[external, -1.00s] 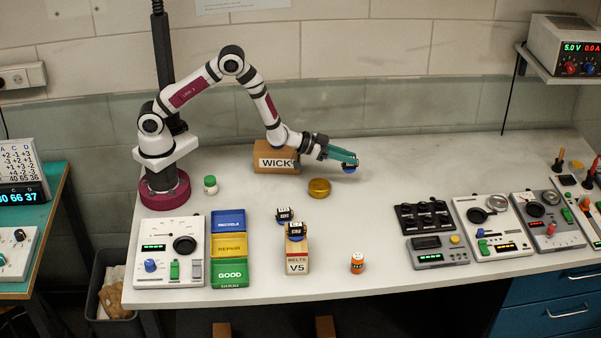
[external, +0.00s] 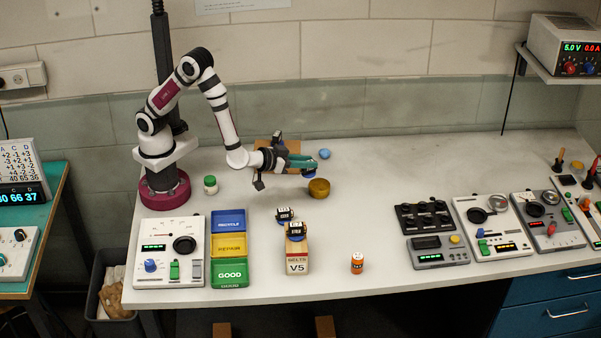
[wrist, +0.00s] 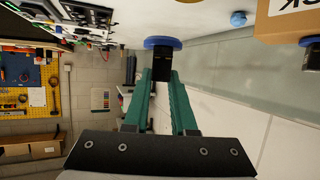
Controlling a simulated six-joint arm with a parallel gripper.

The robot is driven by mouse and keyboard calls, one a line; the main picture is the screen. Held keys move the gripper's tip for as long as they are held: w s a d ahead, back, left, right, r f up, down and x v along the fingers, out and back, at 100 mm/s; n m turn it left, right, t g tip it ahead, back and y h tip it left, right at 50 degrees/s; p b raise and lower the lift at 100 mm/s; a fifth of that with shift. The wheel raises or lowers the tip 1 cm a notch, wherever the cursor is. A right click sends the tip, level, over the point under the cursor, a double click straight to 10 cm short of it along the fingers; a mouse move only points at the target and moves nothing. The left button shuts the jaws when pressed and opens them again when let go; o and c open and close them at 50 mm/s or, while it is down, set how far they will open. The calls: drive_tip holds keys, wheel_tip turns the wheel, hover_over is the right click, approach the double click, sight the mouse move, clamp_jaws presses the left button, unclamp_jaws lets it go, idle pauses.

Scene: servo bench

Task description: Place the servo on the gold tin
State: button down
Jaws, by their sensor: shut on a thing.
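My gripper (external: 308,166), with teal fingers, is shut on a servo and holds it above the bench near the back. In the wrist view the servo's black body (wrist: 161,67) sits between the fingertips, with its round blue disc (wrist: 163,43) at the outer end. In the external view only some blue of the servo (external: 309,175) shows below the fingers. The gold tin (external: 319,188), round and low, stands on the bench just in front of and slightly right of the held servo.
A cardboard WICK box (external: 283,146) stands behind my gripper, with a small blue object (external: 324,154) to its right. Two other dark servos are in front: one (external: 284,213) behind the BELTS box (external: 297,258), one (external: 296,230) on it. Bench right of the tin is clear.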

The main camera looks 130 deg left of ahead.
drive_tip(key=a+f, duration=0.1)
drive_tip(key=a, duration=0.1)
drive_tip(key=a+f, duration=0.1)
drive_tip(key=a, duration=0.1)
drive_tip(key=s+a+f, duration=0.1)
drive_tip(key=a+f, duration=0.1)
drive_tip(key=shift+a, duration=0.25)
drive_tip(key=shift+a+f, duration=0.15)
drive_tip(key=shift+f, duration=0.95)
drive_tip(key=shift+a+f, duration=0.15)
drive_tip(key=shift+f, duration=0.9)
drive_tip(key=shift+f, duration=0.1)
drive_tip(key=c, duration=0.7)
unclamp_jaws()
drive_tip(key=shift+c, duration=0.2)
